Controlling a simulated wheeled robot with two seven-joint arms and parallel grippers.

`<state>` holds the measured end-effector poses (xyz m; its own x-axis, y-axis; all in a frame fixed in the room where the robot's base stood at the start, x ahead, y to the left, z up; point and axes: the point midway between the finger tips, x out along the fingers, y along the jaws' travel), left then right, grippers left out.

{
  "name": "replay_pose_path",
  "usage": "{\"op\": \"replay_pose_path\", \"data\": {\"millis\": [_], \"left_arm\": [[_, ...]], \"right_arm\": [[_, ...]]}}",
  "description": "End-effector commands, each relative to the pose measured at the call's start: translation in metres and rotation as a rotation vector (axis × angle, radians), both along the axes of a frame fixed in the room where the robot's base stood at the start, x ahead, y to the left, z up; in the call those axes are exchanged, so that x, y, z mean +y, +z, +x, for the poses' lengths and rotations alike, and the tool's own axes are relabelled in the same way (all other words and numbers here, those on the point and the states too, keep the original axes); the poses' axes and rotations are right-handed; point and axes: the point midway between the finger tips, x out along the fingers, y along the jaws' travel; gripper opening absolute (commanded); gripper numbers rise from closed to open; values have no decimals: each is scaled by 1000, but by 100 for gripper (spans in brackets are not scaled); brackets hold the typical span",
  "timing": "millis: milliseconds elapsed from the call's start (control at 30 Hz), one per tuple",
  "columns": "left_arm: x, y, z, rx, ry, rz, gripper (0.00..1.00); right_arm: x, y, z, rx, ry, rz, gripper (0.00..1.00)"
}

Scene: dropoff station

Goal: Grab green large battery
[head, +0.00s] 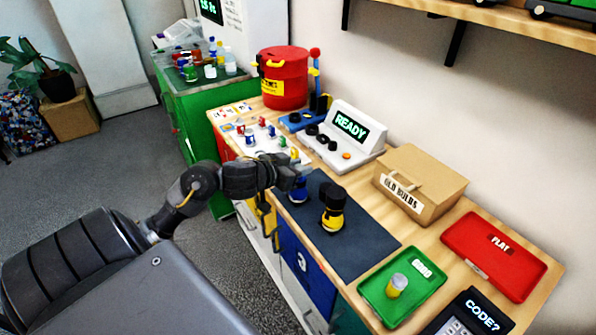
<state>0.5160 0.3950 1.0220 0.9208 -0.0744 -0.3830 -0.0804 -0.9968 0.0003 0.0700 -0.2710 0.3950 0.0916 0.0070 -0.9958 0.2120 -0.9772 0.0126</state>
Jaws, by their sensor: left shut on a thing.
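My left gripper (295,176) reaches in from the left over the near edge of the dark mat (355,240). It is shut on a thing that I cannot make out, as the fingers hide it. A blue and dark object (299,192) shows right at the fingertips; I cannot tell whether they touch it. Several small red, blue and green batteries stand on a white board (262,137) beyond the gripper. My right gripper is out of view.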

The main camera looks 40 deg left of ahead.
Motion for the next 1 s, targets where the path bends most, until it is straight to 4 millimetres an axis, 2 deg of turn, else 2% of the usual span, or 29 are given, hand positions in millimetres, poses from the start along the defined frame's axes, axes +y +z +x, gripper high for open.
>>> {"op": "replay_pose_path", "data": {"millis": [167,367,567,800,1000], "left_arm": [[0,10,0,-2,-1,3,3],[0,40,0,-3,-2,5,3],[1,93,1,-6,-2,10,3],[1,177,1,-8,-2,10,3],[1,233,0,-6,0,6,3]], "right_arm": [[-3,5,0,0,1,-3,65],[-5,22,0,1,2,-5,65],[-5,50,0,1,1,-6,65],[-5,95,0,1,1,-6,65],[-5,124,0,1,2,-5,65]]}}
